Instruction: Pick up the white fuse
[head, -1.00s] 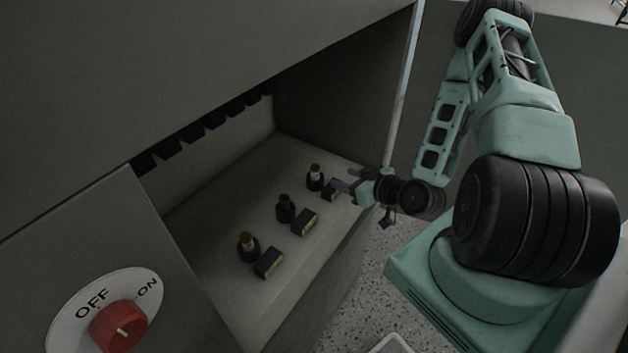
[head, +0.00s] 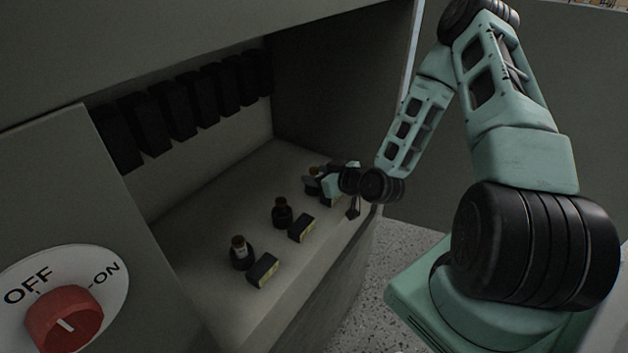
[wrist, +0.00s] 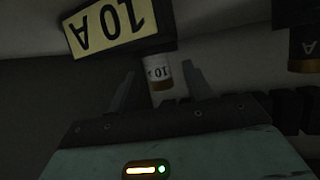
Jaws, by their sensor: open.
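The white fuse (wrist: 158,72) has a white band marked 10 and a brown end, and sits in a dark holder beside a yellow "10 A" label (wrist: 112,25). In the wrist view it lies between my two open fingers, with a gap on each side. In the head view my gripper (head: 318,181) is at the farthest of three fuses on the cabinet shelf and partly hides it. My gripper (wrist: 159,72) holds nothing.
A middle fuse (head: 282,211) and a near fuse (head: 240,250) stand on the shelf (head: 190,225), each beside a labelled block. Dark blocks (head: 180,108) line the cabinet's back wall. A red OFF/ON knob (head: 65,320) is at lower left. The side wall is close behind my gripper.

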